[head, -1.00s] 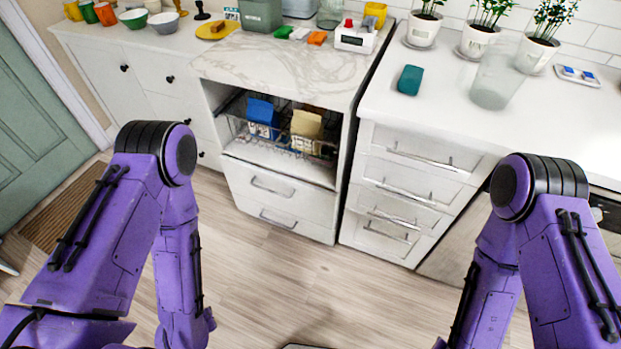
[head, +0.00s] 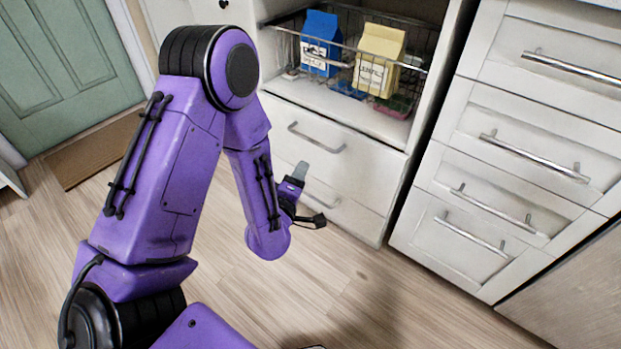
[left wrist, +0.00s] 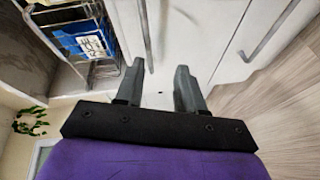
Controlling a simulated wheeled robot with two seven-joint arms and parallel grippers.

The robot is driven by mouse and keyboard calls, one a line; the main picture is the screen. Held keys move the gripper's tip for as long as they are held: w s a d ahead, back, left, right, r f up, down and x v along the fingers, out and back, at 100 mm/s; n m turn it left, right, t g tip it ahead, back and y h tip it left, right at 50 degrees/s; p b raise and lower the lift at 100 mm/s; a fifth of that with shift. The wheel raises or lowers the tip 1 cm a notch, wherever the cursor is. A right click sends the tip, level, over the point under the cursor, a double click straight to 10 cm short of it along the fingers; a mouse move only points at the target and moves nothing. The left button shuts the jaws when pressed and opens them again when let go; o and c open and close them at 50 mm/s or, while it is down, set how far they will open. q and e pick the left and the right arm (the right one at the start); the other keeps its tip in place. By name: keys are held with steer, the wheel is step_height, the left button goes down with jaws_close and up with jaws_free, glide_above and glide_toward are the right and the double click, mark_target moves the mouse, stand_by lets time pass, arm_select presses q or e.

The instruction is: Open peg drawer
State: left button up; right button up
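Two closed white drawers sit under the wire basket: an upper drawer (head: 335,130) and a lower drawer (head: 350,215). No label shows which one is the peg drawer. The upper drawer has a silver bar handle (head: 316,141), and the lower drawer has a handle (head: 320,201) partly beside my gripper. My left gripper (head: 307,195) is in front of these drawers, open and empty. In the left wrist view, its two fingers (left wrist: 160,82) are spread apart. The upper handle (left wrist: 146,36) lies by the left fingertip, and the lower handle (left wrist: 271,28) is to the right. My right gripper is out of view.
A wire basket (head: 345,62) above holds a blue carton (head: 320,42) and a cream carton (head: 379,60). A cabinet with several closed drawers (head: 520,150) stands to the right. A green door (head: 65,70) and brown mat (head: 95,147) are at left. The wooden floor in front is clear.

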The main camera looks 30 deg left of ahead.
mark_target(311, 141)
arm_select(q)
steer(key=w+a+n+t+b, duration=0.1)
steer(key=w+b, duration=0.1)
steer(key=w, duration=0.2)
steer(key=w+a+n+t+y+b, duration=0.1)
steer(key=w+a+b, duration=0.1)
steer(key=w+b, duration=0.1)
steer(key=w+a+r+n+b, duration=0.1)
steer(key=w+n+b, duration=0.1)
steer(key=w, duration=0.3)
steer(key=shift+a+t+y+b, duration=0.3)
steer(key=shift+t+b, duration=0.1)
steer(key=shift+b, duration=0.15)
jaws_close()
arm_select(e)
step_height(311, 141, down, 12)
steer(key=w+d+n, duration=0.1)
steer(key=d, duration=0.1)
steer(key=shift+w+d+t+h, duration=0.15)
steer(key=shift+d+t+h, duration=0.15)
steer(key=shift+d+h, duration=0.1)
